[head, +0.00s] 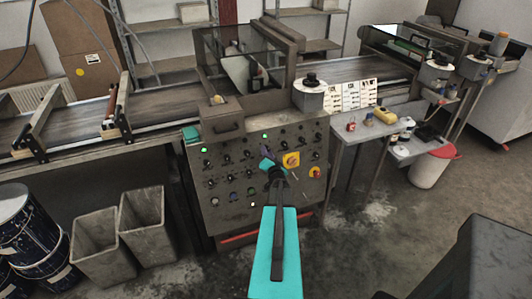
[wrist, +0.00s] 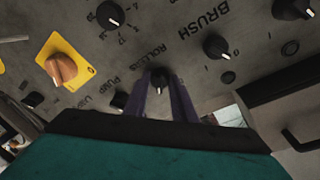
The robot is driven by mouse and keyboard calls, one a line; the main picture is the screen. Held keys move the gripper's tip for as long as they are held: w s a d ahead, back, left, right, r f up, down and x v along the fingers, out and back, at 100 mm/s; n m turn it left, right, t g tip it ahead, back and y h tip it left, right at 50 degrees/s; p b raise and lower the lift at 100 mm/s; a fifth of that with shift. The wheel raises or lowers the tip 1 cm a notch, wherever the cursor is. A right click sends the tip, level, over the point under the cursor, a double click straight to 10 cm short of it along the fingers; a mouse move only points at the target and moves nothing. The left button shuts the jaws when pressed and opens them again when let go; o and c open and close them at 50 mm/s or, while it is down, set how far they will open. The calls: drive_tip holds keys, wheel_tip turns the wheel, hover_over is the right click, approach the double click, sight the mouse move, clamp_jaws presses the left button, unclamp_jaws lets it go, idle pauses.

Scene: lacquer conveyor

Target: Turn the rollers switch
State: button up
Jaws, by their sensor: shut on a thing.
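The rollers switch (wrist: 160,74) is a small black knob on the grey control panel (head: 230,213), beside the printed word ROLLERS in the wrist view. My gripper (wrist: 162,84) has its two purple fingers on either side of this knob and is shut on it. The fingers hide part of the knob and its markings, so its exact setting cannot be told. In the head view my gripper (head: 267,152) reaches the upper middle of the panel, and my arm hides the panel below it.
An orange-red rotary switch on a yellow plate (wrist: 62,68) is close by. The pump knob (wrist: 118,101) and brush knob (wrist: 216,45) flank the rollers knob. A conveyor (head: 165,85) runs behind the panel. A side table (head: 405,150) stands right; bins (head: 148,225) stand left.

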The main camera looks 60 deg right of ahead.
drive_tip(key=shift+w+a, duration=0.15)
drive_tip(key=shift+w, duration=0.1)
drive_tip(key=o, duration=1.1)
drive_tip(key=shift+f, duration=0.1)
drive_tip(key=shift+c, duration=0.2)
drive_tip(key=shift+s, duration=0.1)
drive_tip(key=b+v, duration=0.3)
drive_tip(key=v, duration=1)
drive_tip(key=shift+s+a, duration=0.2)
drive_tip(key=shift+s, duration=0.1)
